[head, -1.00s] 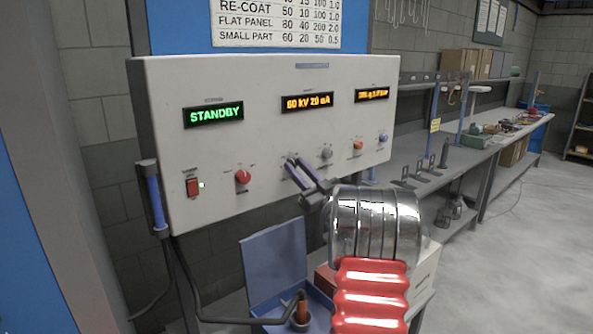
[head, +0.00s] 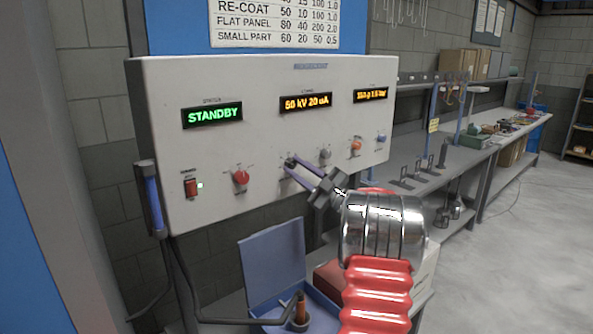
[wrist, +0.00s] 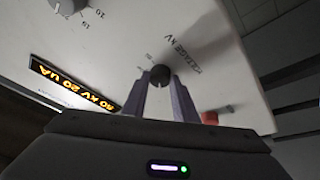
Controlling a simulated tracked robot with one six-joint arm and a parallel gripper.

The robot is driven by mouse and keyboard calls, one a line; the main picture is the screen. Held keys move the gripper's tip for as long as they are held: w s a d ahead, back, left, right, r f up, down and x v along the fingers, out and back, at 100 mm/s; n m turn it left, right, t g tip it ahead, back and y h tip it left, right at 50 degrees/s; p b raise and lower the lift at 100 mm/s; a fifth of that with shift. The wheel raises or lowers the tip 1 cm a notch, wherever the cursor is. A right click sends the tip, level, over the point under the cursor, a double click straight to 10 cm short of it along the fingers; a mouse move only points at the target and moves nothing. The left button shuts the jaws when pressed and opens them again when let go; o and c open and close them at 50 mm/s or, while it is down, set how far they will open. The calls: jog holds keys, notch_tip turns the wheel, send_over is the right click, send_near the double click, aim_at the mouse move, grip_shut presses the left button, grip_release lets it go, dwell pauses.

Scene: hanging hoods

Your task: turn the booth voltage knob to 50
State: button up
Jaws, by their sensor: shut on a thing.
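The voltage knob (wrist: 160,75) is a small dark round knob on the white control panel (head: 160,110). The wrist view shows it between my two fingertips, with "VOLTAGE kV" lettering beside it. My gripper (head: 289,166) is shut on the knob; it also shows in the wrist view (wrist: 161,80). In the head view my fingers largely hide the knob and its scale. The amber voltage display (head: 305,102) appears to read 50 kV 20 uA, though its first digit is slightly blurred. It also shows upside down in the wrist view (wrist: 75,87).
A red knob (head: 240,178) and a red switch (head: 191,187) lie left of my gripper. The green display (head: 212,115) reads STANDBY. A blue open-lidded box (head: 275,265) stands below.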

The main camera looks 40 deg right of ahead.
jog(key=shift+a, duration=0.15)
jog(key=o, duration=1)
jog(key=shift+o, duration=0.2)
jog(key=v, duration=1.4)
jog(key=shift+w, duration=0.1)
